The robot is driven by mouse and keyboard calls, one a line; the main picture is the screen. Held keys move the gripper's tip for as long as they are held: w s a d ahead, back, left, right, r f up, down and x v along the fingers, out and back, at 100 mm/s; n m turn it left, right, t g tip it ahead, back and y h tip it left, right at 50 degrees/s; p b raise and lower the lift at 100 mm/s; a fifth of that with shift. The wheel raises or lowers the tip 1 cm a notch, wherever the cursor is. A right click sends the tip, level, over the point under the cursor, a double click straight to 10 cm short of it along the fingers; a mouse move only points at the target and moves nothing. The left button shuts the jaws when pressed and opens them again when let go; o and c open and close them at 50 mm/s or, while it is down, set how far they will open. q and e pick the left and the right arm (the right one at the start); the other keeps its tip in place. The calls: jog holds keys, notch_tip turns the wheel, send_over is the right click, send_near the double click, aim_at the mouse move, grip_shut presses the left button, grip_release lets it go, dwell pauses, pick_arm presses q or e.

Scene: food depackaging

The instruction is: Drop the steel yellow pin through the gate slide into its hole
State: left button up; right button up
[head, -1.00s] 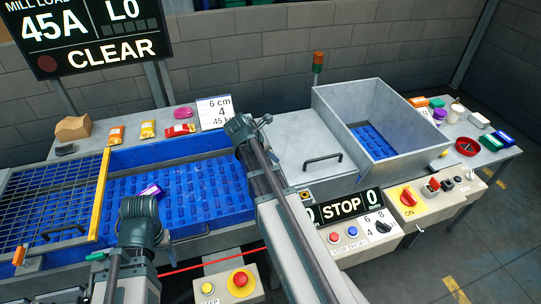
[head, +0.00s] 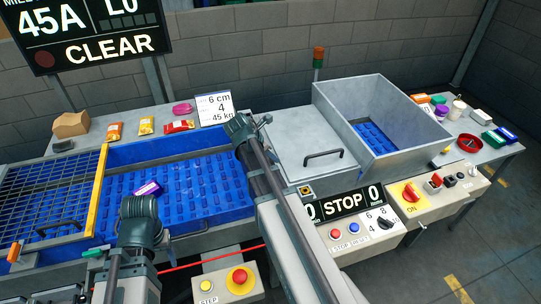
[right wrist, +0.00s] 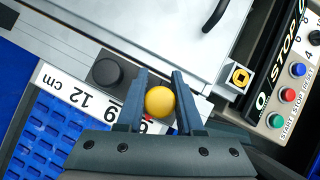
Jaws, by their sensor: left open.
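The yellow pin's round yellow head (right wrist: 160,101) is between the two fingers of my right gripper (right wrist: 160,85), which are closed against it from both sides. Its shaft below the head is hidden. The gripper is over the steel gate slide, beside a white scale marked in cm (right wrist: 82,97). A black round knob (right wrist: 107,72) is just left of the fingers. The hole cannot be made out. In the head view, my right arm covers the right gripper and the pin. My left arm stands at the lower left; its gripper fingers are hidden.
A blue belt (head: 205,190) holds a purple packet (head: 148,188). A grey lid with a black handle (head: 322,155) and a grey hopper (head: 345,97) are to the right. A control panel with STOP display (head: 345,203) is in front. A yellow square with dark centre (right wrist: 240,77) lies near the gripper.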

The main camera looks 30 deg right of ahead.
jog(key=o, duration=0.5)
jog(key=shift+p+v, duration=5.85)
jog(key=shift+v, duration=1.05)
